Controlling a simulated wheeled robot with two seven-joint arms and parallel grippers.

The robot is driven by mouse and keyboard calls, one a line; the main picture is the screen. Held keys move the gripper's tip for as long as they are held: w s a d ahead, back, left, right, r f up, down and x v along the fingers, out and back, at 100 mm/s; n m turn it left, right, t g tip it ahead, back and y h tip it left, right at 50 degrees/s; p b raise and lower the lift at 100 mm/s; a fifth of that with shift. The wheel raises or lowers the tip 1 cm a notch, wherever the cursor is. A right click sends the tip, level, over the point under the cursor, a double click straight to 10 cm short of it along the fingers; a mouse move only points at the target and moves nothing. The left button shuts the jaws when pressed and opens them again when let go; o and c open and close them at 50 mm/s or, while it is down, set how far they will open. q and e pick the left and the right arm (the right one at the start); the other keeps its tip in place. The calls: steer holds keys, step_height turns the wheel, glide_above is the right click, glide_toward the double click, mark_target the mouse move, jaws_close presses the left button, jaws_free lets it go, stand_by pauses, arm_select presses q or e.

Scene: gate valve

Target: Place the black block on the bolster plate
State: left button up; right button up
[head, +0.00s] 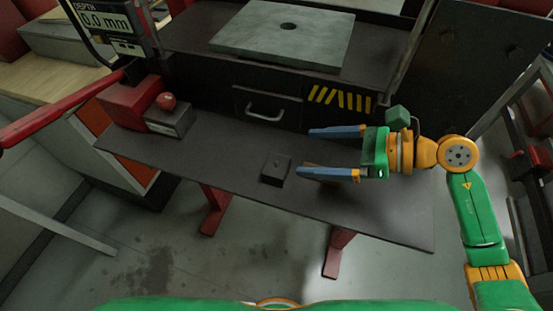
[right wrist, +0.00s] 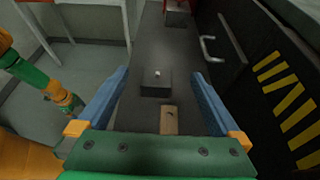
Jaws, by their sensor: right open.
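The black block (head: 275,169) is a small dark block with a little knob on top. It sits upright on the dark bench, and also shows in the right wrist view (right wrist: 155,84). My right gripper (head: 308,152) is open and empty. Its blue fingers point left, with the block just beyond the tips; in the right wrist view the block lies ahead between the finger lines. The bolster plate (head: 285,36) is a grey square plate with a central hole, on the press at the back. Its top is bare.
A wooden block (right wrist: 169,120) lies on the bench (head: 225,153) between my right fingers, partly hidden in the head view. A red-and-grey box with a red knob (head: 166,101) stands at the bench's left. A drawer handle (head: 264,107) and a depth display (head: 105,20) are nearby.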

arm_select(q)
step_height(320, 180, down, 6)
steer(key=b, duration=0.5)
arm_select(e)
glide_toward(282, 167)
steer(key=x, duration=0.2)
steer(key=shift+a+f, duration=0.25)
steer(key=shift+a, duration=0.1)
steer(key=shift+w+a+p, duration=0.1)
steer(key=shift+a+p, duration=0.1)
steer(key=shift+p, duration=0.4)
steer(key=p+x, duration=0.2)
steer(key=x, duration=0.1)
steer(key=p+x, duration=0.1)
steer(key=x, duration=0.2)
steer(key=shift+r+p, duration=0.25)
steer(key=shift+p, duration=0.15)
steer(key=shift+w+a+f, duration=0.15)
steer(key=shift+a+f, duration=0.2)
steer(key=shift+a, duration=0.05)
steer(key=shift+d, duration=0.15)
steer(key=c, duration=0.6)
arm_select(q)
step_height(282, 167, up, 5)
steer(key=shift+f, duration=0.1)
arm_select(e)
steer(key=shift+w+r, duration=0.1)
jaws_close()
